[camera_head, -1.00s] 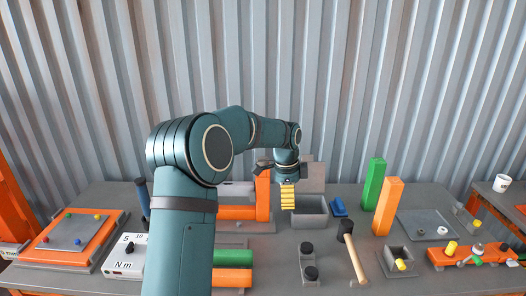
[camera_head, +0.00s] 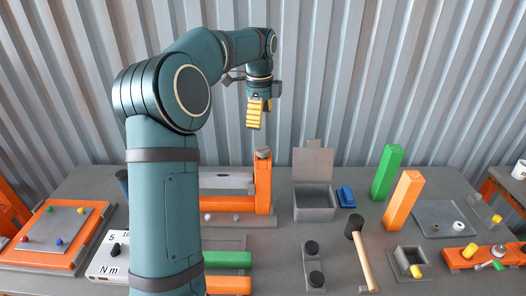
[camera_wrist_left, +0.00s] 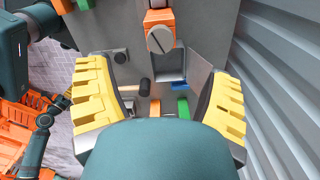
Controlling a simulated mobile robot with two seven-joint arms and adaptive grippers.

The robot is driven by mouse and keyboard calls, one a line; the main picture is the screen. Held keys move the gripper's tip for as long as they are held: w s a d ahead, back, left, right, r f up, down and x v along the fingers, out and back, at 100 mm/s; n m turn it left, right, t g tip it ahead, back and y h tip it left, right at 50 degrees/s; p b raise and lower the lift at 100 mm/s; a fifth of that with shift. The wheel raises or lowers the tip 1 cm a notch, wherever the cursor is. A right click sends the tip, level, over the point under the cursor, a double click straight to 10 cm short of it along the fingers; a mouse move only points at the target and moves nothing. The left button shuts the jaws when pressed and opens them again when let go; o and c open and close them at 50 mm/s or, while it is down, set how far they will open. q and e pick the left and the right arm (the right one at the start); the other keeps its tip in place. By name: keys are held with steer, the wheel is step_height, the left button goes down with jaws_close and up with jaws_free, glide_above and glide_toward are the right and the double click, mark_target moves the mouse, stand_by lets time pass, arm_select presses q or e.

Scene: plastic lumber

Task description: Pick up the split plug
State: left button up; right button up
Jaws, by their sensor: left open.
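The split plug (camera_wrist_left: 160,39) looks like a round, greyish-tan disc with a slit across it, on top of an orange post. In the head view its top (camera_head: 263,153) shows small at the head of the same post (camera_head: 263,185). My left gripper (camera_head: 257,112) is above the post, pointing down, apart from the plug. In the left wrist view its yellow-padded fingers (camera_wrist_left: 157,105) are wide apart with nothing between them. The plug lies beyond the fingertips, towards the top of that view. My right gripper does not show.
A grey open box (camera_head: 315,215) with a raised back plate and a blue block (camera_head: 346,196) stand right of the post. Green (camera_head: 386,173) and orange (camera_head: 404,200) upright blocks and a mallet (camera_head: 363,262) are further right. The corrugated wall (camera_head: 400,80) closes off the back.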

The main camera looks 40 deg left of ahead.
arm_select(q)
glide_above(261, 149)
step_height(261, 149, down, 6)
steer(key=shift+a+r+b, duration=0.1)
steer(key=shift+a+b, duration=0.05)
steer(key=shift+b, duration=0.25)
steer(key=shift+w+f+b, duration=0.1)
steer(key=shift+f+b, duration=0.35)
steer(key=shift+f, duration=2.4)
steer(key=c, duration=1.2)
